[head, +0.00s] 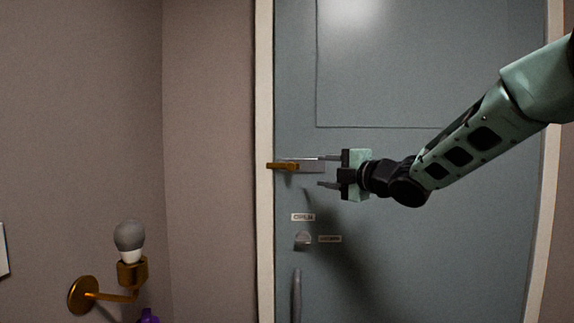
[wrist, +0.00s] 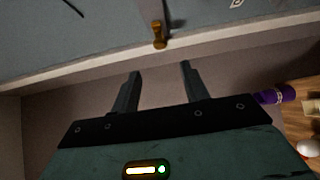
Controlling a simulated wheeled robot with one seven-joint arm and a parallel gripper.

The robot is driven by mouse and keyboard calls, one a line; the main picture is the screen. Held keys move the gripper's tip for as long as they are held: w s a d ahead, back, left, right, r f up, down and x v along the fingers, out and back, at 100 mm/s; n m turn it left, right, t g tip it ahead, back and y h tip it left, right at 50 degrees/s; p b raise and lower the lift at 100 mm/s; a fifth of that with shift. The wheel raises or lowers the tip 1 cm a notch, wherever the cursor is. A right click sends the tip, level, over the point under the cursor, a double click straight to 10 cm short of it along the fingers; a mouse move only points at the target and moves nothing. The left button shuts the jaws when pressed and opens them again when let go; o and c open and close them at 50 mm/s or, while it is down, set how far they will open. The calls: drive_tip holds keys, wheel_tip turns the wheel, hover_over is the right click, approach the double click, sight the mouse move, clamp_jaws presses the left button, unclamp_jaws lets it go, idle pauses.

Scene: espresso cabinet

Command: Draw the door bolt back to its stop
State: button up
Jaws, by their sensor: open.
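The door bolt (head: 283,166) is a brass bar at the left edge of the grey-blue door (head: 400,240), set on a small grey plate and reaching over the pale door frame. My gripper (head: 322,171) is open and empty, its fingers pointing left, just right of the bolt and overlapping its plate in the head view. In the wrist view, a brass knob of the bolt (wrist: 159,38) lies beyond my fingertips (wrist: 160,70), roughly in line with the gap between them. No contact with the knob shows. The far end of the bolt is hard to make out.
Below the bolt are a small label (head: 303,217), a round turn knob (head: 303,238) and a vertical handle (head: 297,295). A brass wall lamp (head: 132,270) with a bulb stands out at lower left. A purple object (head: 148,317) is below it.

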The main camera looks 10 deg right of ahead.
sight(293, 167)
drive_tip(key=p+x, duration=0.4)
drive_tip(key=x, duration=0.9)
drive_tip(key=shift+w+a, duration=0.1)
drive_tip(key=shift+w, duration=0.15)
